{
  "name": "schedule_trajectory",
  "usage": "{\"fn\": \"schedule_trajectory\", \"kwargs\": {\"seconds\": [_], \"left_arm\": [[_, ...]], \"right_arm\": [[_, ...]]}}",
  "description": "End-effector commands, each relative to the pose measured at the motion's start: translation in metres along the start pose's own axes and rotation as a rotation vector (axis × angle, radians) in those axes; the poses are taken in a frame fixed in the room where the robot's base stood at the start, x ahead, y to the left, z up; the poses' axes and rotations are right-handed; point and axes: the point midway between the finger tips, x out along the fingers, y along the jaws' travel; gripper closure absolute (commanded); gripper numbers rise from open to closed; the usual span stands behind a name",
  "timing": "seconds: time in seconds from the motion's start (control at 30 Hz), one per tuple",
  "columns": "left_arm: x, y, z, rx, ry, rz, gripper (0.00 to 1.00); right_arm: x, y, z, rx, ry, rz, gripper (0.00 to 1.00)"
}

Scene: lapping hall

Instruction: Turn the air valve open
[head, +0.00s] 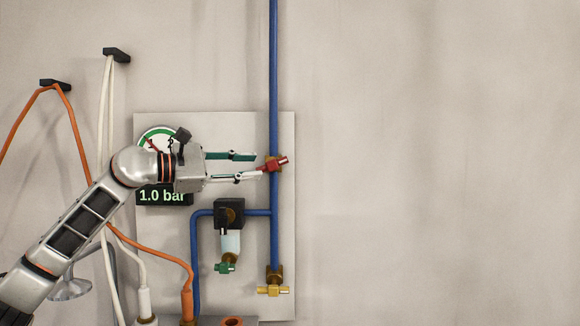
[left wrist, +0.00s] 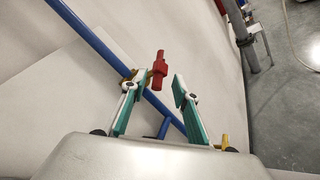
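The red valve handle (head: 276,163) sits on a brass body on the vertical blue pipe (head: 274,90). It lies nearly crosswise to the pipe, its right end tilted slightly up. My left gripper (head: 256,165) reaches in from the left, open, with its fingertips close to the handle. In the left wrist view the red handle (left wrist: 159,68) shows just beyond the gap of the open gripper (left wrist: 156,85), nearer the left finger. Nothing is held between the fingers. Whether a fingertip touches the handle I cannot tell. My right gripper is not in view.
A panel (head: 286,240) carries a partly hidden gauge (head: 150,136) and a display (head: 160,196) reading 1.0 bar. Orange and white hoses hang left. The wall right of the panel is clear.

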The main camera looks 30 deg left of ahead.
Motion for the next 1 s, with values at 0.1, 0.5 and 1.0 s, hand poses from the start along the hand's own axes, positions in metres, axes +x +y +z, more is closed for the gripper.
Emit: {"fn": "schedule_trajectory", "kwargs": {"seconds": [0.1, 0.5, 1.0], "left_arm": [[0.006, 0.001, 0.001, -0.001, 0.000, 0.000, 0.70], [0.063, 0.002, 0.002, -0.001, -0.002, 0.000, 0.70], [0.078, 0.000, 0.000, 0.000, 0.000, 0.000, 0.78]], "right_arm": [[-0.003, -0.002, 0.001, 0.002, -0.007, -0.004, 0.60], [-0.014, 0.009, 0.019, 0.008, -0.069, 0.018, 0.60], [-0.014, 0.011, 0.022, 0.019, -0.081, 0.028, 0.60]]}}
